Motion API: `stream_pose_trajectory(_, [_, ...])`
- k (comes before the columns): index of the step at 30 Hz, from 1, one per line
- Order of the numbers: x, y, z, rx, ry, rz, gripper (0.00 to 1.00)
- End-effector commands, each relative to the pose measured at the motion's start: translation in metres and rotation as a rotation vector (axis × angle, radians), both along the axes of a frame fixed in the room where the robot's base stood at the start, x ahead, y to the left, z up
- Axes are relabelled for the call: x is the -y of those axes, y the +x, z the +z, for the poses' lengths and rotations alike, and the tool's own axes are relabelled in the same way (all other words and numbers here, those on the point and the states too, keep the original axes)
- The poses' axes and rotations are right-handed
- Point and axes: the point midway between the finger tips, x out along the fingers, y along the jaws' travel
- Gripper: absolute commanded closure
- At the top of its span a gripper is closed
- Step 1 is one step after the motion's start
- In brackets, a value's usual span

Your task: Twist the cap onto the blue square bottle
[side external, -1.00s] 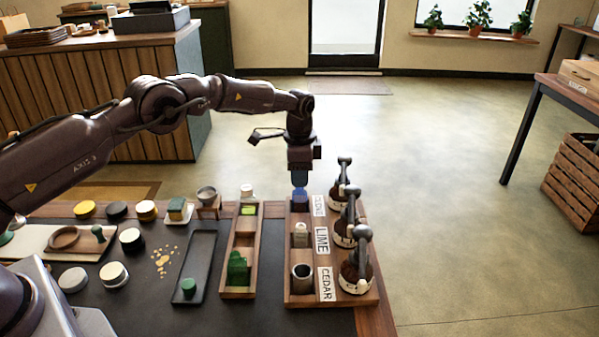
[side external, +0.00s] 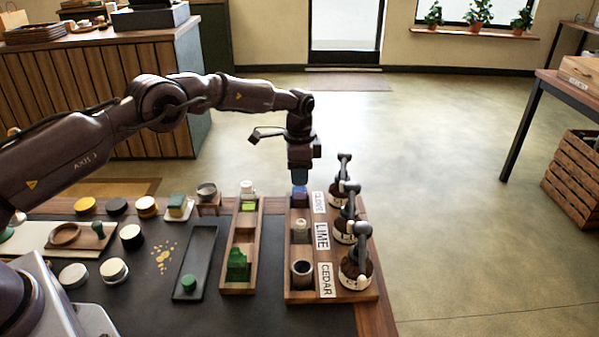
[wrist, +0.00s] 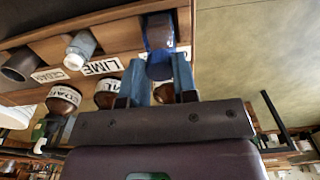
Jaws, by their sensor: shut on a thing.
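The blue square bottle (wrist: 157,32) stands in the far compartment of the wooden tray, by the label that seems to read CLOVE. In the side view its blue body (side external: 300,191) shows just below my fingers and is partly hidden by the tray wall. My gripper (side external: 299,180) points straight down over the bottle. In the wrist view, my gripper's two pale blue fingers (wrist: 159,76) are shut on a round blue cap (wrist: 158,70) at the bottle's top. The cap looks in line with the bottle. I cannot tell how far it is seated on the neck.
A narrow tray (side external: 240,287) with green blocks lies left. Several round tins stand further left.

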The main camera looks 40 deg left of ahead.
Motion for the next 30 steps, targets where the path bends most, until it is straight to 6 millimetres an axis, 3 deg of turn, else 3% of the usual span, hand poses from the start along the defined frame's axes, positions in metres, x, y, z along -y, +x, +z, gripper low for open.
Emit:
stream_pose_trajectory(27, [0.0,0.0,-0.011,0.0,0.0,0.0,0.94])
stream_pose_trajectory(28, [0.0,0.0,-0.011,0.0,0.0,0.0,0.71])
stream_pose_trajectory(30, [0.0,0.0,-0.011,0.0,0.0,0.0,0.55])
